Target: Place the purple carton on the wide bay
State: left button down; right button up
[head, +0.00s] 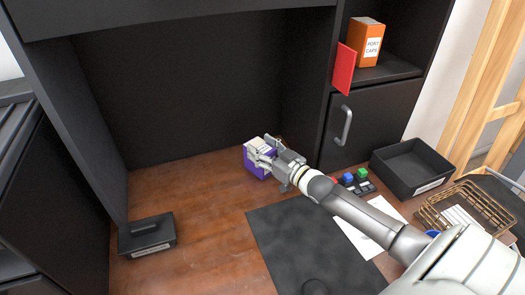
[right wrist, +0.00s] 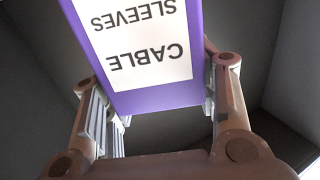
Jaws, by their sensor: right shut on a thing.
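The purple carton (head: 252,168) is in the wide open bay, whose dark back wall (head: 190,100) shows in the head view. My right gripper (head: 266,155) is shut on the carton, reaching in from the lower right. In the right wrist view the carton (right wrist: 150,101) sits between the two fingers (right wrist: 158,112), with its white label reading "CABLE SLEEVES" upside down. The carton is close to the brown wooden surface (head: 205,200); I cannot tell if it touches. The fingers hide part of the carton. My left gripper is not in view.
A dark mat (head: 300,240) lies in front. A black handled box (head: 147,236) stands at left. At right are an orange carton (head: 366,42), a red panel (head: 344,68), a black bin (head: 410,167) and a wire basket (head: 465,208). The wood left of the carton is clear.

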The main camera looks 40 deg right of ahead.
jog(key=shift+f, duration=0.2)
jog(key=shift+f, duration=0.15)
jog(key=o, duration=1.1)
jog(key=shift+s, duration=0.3)
jog(key=s, duration=0.3)
jog(key=s+d, duration=0.1)
jog(key=s, duration=0.3)
jog(key=s+d, duration=0.1)
jog(key=s, duration=0.3)
jog(key=shift+s, duration=0.15)
